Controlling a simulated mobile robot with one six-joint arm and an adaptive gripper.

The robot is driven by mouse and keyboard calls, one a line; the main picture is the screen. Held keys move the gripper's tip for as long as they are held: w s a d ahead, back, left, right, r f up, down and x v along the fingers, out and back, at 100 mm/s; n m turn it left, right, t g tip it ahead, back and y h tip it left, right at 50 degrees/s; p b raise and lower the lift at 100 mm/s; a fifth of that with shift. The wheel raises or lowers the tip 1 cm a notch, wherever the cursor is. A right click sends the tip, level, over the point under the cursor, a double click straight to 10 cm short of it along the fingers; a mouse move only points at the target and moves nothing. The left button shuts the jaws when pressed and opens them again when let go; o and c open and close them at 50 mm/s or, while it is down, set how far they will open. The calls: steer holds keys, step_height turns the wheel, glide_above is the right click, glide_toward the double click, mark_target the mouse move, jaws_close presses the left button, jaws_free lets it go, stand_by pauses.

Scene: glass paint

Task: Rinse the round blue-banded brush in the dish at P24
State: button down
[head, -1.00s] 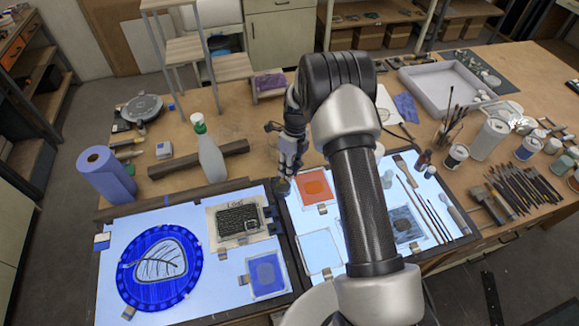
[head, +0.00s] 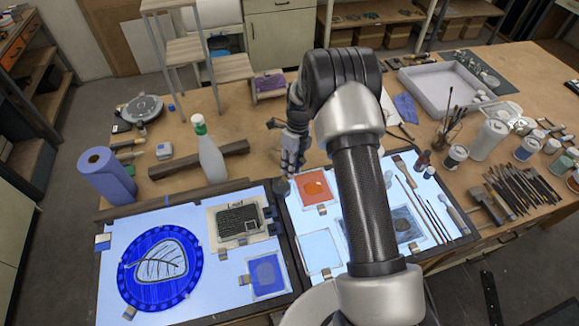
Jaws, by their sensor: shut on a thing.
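My gripper (head: 289,166) points down near the back edge of the light tables, in the middle of the head view. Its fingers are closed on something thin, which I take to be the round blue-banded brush. The brush itself is too small and too hidden to make out, and its blue band does not show. I cannot tell whether the bristles touch the dish.
A spray bottle (head: 210,152) and a blue roll (head: 106,178) stand to the left. The left panel holds a blue round glass piece (head: 187,290); the right one holds an orange glass square (head: 314,187). Brushes and jars crowd the right side. My arm hides part of the right panel.

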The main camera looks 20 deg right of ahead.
steer(key=shift+s+d+r+p, duration=0.15)
steer(key=shift+d+r+p, duration=0.1)
steer(key=shift+r, duration=0.3)
steer(key=shift+s+d+r+p, duration=0.1)
steer(key=shift+d+r+p, duration=0.15)
steer(key=shift+r, duration=0.25)
steer(key=shift+a+r+p, duration=0.1)
steer(key=shift+r+p, duration=1.15)
steer(key=shift+r, duration=0.9)
steer(key=shift+r, duration=0.1)
